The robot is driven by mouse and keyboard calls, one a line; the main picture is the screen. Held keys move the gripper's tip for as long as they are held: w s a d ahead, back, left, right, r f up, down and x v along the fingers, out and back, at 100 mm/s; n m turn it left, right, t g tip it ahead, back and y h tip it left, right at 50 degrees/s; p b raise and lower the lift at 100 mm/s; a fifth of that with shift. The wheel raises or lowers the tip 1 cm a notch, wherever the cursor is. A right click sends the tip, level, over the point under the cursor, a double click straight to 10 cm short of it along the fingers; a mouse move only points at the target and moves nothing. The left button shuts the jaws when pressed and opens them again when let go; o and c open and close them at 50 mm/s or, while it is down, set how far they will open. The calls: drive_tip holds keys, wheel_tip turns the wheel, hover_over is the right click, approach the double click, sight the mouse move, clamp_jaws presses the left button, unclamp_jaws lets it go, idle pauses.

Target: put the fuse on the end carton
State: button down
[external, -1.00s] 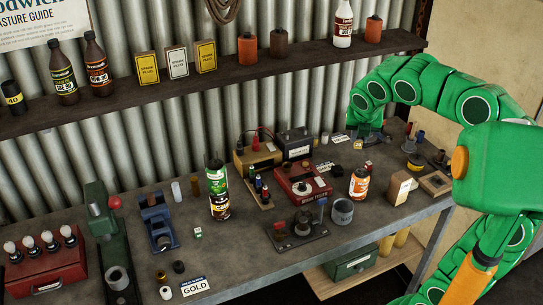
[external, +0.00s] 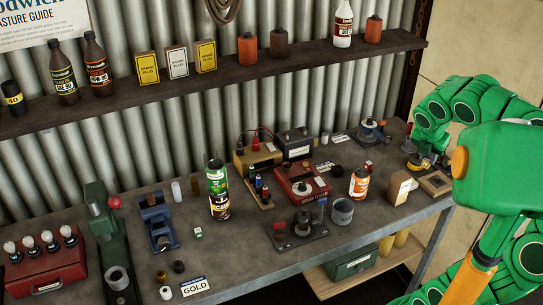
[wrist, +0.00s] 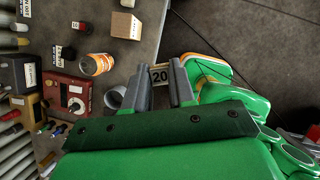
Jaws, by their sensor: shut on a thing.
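My gripper (external: 425,158) is above the right end of the workbench in the external view. A small yellowish bit shows at the gripper in the external view. Three spark plug cartons stand upright in a row on the wall shelf: a yellow left end carton (external: 147,68), a white one (external: 176,62), and a yellow right end carton (external: 206,56). The gripper is far right of them.
The wall shelf (external: 110,109) also holds dark bottles (external: 96,64) to the left and orange-brown canisters (external: 248,48) to the right. The crowded bench has a tall can stack (external: 218,190), a red meter (external: 302,186), an orange can (external: 358,184) and a cardboard box (external: 399,188).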

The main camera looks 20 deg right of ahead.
drive_tip(key=shift+f, duration=1.4)
drive_tip(key=w+d+f, duration=0.4)
drive_tip(key=w, duration=0.4)
approach(405, 174)
drive_tip(key=shift+w+d+f, duration=0.2)
drive_tip(key=shift+d+f, duration=0.05)
drive_tip(key=shift+d, duration=0.15)
drive_tip(key=shift+w+d+f, duration=0.2)
drive_tip(key=shift+d+f, duration=0.05)
drive_tip(key=shift+d, duration=0.2)
drive_tip(key=shift+w+f, duration=0.1)
drive_tip(key=shift+f, duration=1.5)
drive_tip(key=shift+f, duration=0.1)
drive_tip(key=c, duration=0.9)
unclamp_jaws()
drive_tip(key=shift+c, duration=0.2)
